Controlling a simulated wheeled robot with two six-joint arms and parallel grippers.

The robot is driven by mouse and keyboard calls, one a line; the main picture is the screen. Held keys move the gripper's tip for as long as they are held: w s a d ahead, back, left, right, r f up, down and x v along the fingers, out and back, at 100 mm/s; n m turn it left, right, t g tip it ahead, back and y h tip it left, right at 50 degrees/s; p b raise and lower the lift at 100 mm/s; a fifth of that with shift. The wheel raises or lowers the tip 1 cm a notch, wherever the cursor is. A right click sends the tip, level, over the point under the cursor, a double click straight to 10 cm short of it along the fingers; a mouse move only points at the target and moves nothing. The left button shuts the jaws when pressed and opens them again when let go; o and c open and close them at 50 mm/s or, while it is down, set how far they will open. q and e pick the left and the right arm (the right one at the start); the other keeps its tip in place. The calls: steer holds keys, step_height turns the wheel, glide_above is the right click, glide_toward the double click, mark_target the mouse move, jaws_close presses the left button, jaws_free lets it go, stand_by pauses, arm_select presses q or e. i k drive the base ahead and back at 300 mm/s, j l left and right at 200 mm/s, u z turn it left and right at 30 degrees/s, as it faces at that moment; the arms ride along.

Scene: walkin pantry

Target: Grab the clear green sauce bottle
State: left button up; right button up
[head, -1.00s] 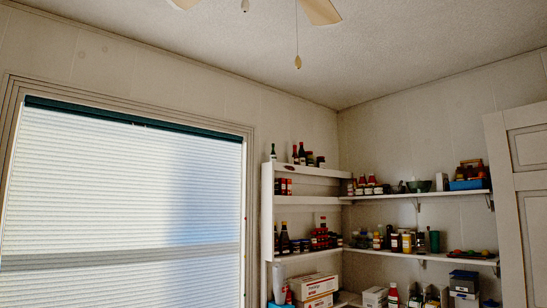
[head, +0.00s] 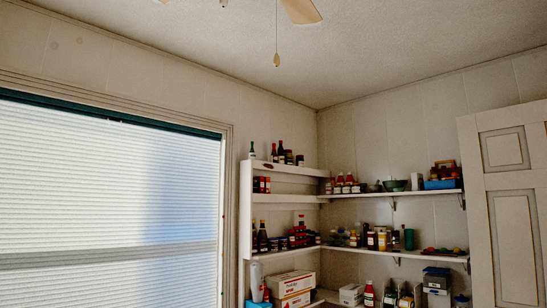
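A small slim greenish bottle (head: 252,150) stands upright at the left end of the top of the white shelf unit (head: 247,205) in the corner. It is too small to tell whether it is the clear green sauce bottle. Dark bottles with red (head: 277,151) stand to its right. A green cylinder (head: 408,239) stands on the middle right shelf, and I cannot tell whether it is a bottle. Neither of my grippers shows in the head view.
A window with blinds (head: 105,205) fills the left. A white panelled door (head: 508,210) stands at the right. The right wall shelves (head: 440,255) hold jars, bottles and a blue bin (head: 440,185). Boxes (head: 291,284) sit low in the corner. A fan pull (head: 276,60) hangs from above.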

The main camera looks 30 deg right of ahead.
mark_target(252, 154)
steer(key=i+l+z, duration=0.2)
steer(key=z, duration=0.15)
steer(key=i+l+z, duration=0.15)
steer(key=z, duration=0.2)
steer(key=i+z, duration=0.35)
